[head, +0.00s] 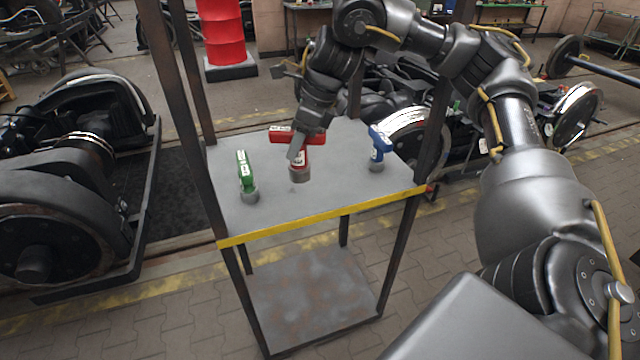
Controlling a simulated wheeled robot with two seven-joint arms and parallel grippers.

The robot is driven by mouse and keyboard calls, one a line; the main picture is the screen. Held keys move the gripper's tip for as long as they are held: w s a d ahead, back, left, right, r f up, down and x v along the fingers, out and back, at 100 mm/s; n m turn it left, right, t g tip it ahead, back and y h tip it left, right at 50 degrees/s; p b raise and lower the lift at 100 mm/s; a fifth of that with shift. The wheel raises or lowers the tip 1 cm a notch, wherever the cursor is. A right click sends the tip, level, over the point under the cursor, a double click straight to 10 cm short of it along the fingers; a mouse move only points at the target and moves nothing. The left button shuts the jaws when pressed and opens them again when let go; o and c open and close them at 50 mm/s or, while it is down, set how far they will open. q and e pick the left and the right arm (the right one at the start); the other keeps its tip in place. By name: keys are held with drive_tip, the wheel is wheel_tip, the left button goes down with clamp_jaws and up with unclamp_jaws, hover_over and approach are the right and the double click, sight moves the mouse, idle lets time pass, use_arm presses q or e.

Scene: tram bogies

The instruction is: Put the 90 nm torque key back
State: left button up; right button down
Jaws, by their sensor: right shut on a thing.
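Three T-shaped torque keys are at the grey top shelf of a rack (330,190). The red key (312,139) is in the middle, upright, with its grey socket end (300,174) down. My right gripper (297,150) is shut on the red key and covers part of its handle and stem. I cannot tell whether its socket touches the shelf. The green key (246,172) stands at the left and the blue key (378,145) at the right. Their labels are too small to read. My left gripper is out of view.
Dark posts (185,110) frame the shelf, and a yellow strip (320,215) marks its front edge. A lower shelf (312,285) is empty. Bogies stand at the left (75,170) and behind on the right. A red drum (222,35) stands at the back.

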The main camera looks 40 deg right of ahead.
drive_tip(key=shift+n, duration=0.4)
drive_tip(key=w+d+f, duration=0.2)
drive_tip(key=d+f, duration=0.2)
drive_tip(key=w+d+f+p, duration=0.1)
drive_tip(key=w+d+f, duration=0.1)
drive_tip(key=d+f, duration=0.2)
drive_tip(key=w+d+f, duration=0.3)
drive_tip(key=d+f, duration=0.1)
drive_tip(key=f, duration=0.1)
drive_tip(key=shift+w+d+p, duration=0.1)
drive_tip(key=shift+p, duration=0.3)
drive_tip(key=c, duration=0.9)
unclamp_jaws()
drive_tip(key=shift+f, duration=0.1)
